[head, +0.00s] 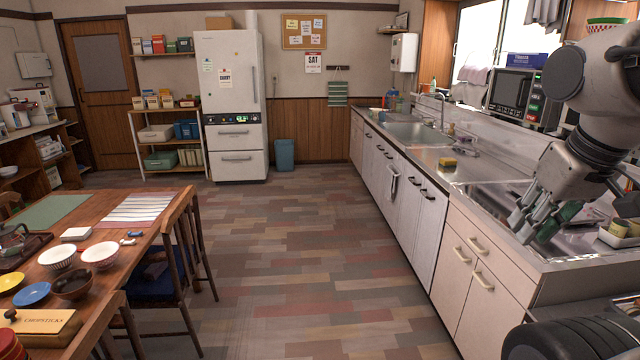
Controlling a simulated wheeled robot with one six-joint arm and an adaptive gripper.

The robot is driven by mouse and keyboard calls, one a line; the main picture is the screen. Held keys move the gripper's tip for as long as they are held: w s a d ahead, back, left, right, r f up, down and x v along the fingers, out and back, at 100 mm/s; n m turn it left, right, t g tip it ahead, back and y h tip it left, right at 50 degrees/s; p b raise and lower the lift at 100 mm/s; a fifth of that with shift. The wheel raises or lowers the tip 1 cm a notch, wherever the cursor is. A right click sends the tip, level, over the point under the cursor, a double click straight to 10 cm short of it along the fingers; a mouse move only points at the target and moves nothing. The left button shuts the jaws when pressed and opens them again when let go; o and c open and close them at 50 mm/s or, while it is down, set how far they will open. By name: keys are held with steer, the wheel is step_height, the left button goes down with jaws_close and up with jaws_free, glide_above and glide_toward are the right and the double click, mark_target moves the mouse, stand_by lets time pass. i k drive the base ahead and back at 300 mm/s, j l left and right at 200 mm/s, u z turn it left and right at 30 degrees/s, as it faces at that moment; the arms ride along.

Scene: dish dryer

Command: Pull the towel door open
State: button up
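A light cabinet door (384,205) under the counter has a small pale towel (393,184) hanging at its upper part. The door looks shut, flush with its neighbours. The handle behind the towel is hidden or too small to make out. My gripper (526,228) is at the right, pointing down over the near end of the counter. It is well apart from the towel door, on the near right side of it. A dark green shape shows at its fingers, and I cannot tell whether they hold it or whether they are open.
The counter (422,157) with its sink runs along the right wall above a row of cabinets. A dining table (95,235) with dishes and a chair (165,275) stand at the left. The wood-patterned floor (300,240) between is clear. A fridge (232,105) stands at the back.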

mark_target(397, 163)
steer(key=i, duration=2.95)
steer(key=i+j+z, duration=0.15)
steer(key=i, duration=0.6)
steer(key=i+j, duration=0.15)
steer(key=i, duration=0.55)
steer(key=i+j+z, duration=0.1)
steer(key=i+z, duration=0.15)
steer(key=i, duration=0.15)
steer(key=i+j+z, duration=0.2)
steer(key=i, duration=0.2)
